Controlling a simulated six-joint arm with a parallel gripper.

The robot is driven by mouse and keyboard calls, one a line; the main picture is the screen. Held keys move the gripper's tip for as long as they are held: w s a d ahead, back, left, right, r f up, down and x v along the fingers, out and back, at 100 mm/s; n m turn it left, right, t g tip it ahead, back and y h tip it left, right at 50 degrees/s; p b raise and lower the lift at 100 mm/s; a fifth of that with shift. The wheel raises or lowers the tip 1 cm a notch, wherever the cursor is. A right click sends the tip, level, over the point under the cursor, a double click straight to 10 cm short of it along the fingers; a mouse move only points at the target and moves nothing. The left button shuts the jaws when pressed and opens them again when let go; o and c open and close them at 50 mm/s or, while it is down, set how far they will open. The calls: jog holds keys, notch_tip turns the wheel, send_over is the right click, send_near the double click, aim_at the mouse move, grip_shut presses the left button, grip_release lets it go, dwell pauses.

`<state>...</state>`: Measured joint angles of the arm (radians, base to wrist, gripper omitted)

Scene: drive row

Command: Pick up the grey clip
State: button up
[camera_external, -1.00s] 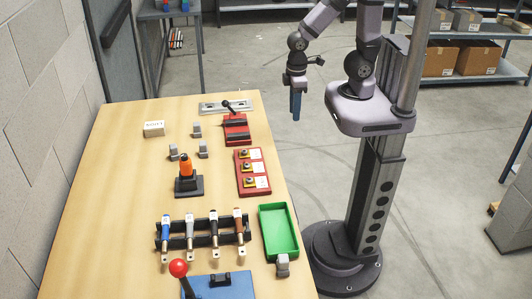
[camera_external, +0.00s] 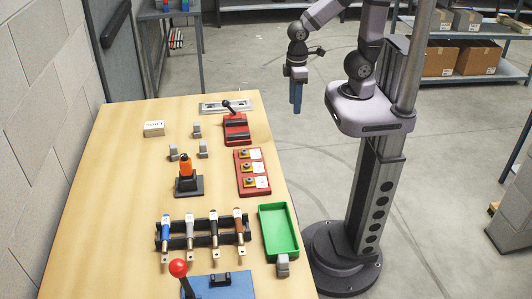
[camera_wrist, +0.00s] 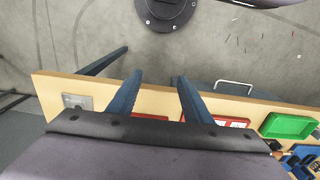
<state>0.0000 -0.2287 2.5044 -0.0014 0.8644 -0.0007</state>
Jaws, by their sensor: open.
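Several small grey clip-like pieces are on the table, and I cannot tell which one is the grey clip. In the external view one (camera_external: 197,132) is near the white box. A second piece (camera_external: 174,153) and a third piece (camera_external: 203,150) are behind the orange-topped stand, and another piece (camera_external: 283,266) is at the near end of the green tray. My gripper (camera_external: 296,112) hangs in the air off the table's right edge, fingers pointing down, apart from all of them. In the wrist view my gripper (camera_wrist: 158,80) has its two fingers apart with nothing between them; no grey clip is clear there.
The wooden table (camera_external: 125,215) also carries a red lever unit (camera_external: 236,131), a red panel (camera_external: 252,185), an orange-topped stand (camera_external: 187,185), a black rack (camera_external: 178,242) with handles, a green tray (camera_external: 279,231) and a red-knobbed lever (camera_external: 178,267). The table's left side is clear.

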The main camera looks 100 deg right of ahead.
jog(key=w+a+m+t+y+b, duration=0.2)
jog(key=w+a+m+b, duration=0.2)
jog(key=w+a, duration=0.25)
jog(key=r+m+t+h+b, duration=0.15)
jog(key=m+t+b, duration=0.95)
jog(key=m+b, duration=1.55)
send_over(203, 149)
jog(key=s+d+p, duration=0.1)
jog(key=s+p, duration=0.2)
jog(key=p, duration=0.3)
jog(key=m, duration=0.6)
jog(key=shift+t+h, duration=0.3)
jog(key=shift+h, duration=0.05)
jog(key=shift+f, duration=4.65)
jog(key=shift+w, duration=0.1)
